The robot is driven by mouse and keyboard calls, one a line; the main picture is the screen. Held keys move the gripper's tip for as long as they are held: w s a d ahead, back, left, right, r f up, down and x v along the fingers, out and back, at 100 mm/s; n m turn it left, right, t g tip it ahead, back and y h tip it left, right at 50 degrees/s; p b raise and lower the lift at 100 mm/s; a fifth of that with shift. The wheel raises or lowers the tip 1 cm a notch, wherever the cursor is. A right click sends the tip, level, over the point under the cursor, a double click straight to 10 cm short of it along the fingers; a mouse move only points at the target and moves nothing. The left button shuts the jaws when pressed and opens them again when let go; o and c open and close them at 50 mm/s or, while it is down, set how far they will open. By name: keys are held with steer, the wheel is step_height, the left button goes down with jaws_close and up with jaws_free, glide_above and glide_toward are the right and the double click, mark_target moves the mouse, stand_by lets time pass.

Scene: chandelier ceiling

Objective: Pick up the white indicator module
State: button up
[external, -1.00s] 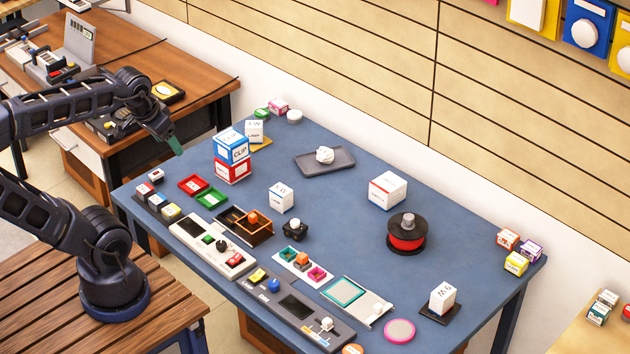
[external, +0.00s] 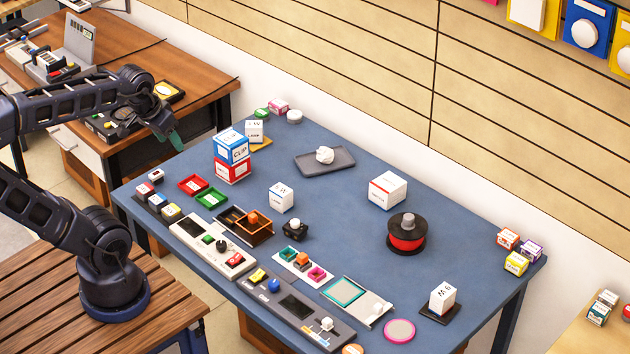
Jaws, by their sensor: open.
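I cannot tell for certain which piece is the white indicator module. A black block with a white dome (external: 294,229) stands mid-table, right of the brown tray. A small dark block with a white top (external: 156,176) lies near the table's left edge. A small white knobbed piece (external: 327,324) sits on the grey front panel. A white lumpy piece (external: 324,155) rests on the dark grey tray (external: 343,163). My gripper (external: 177,143), with green fingers, is empty and open, in the air by the table's far left corner, apart from all of these. The gap between its fingers is hard to see.
Stacked blue and red boxes (external: 232,157) stand close to my gripper's right. Red and green trays (external: 202,190), control panels (external: 212,243) and a brown tray (external: 243,226) crowd the front left. A red spool (external: 406,234) and white box (external: 388,190) stand right. The middle back is fairly clear.

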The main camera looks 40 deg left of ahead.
steer(key=w+a+f+n+g, duration=0.1)
steer(key=w+a+f+n, duration=0.3)
steer(key=w+a+n, duration=0.45)
steer(key=n+g, duration=0.3)
steer(key=n, duration=2.4)
glide_toward(156, 173)
steer(key=shift+m, duration=0.25)
steer(key=shift+w+d+f, duration=0.1)
steer(key=shift+f, duration=5.05)
steer(key=c, duration=1.1)
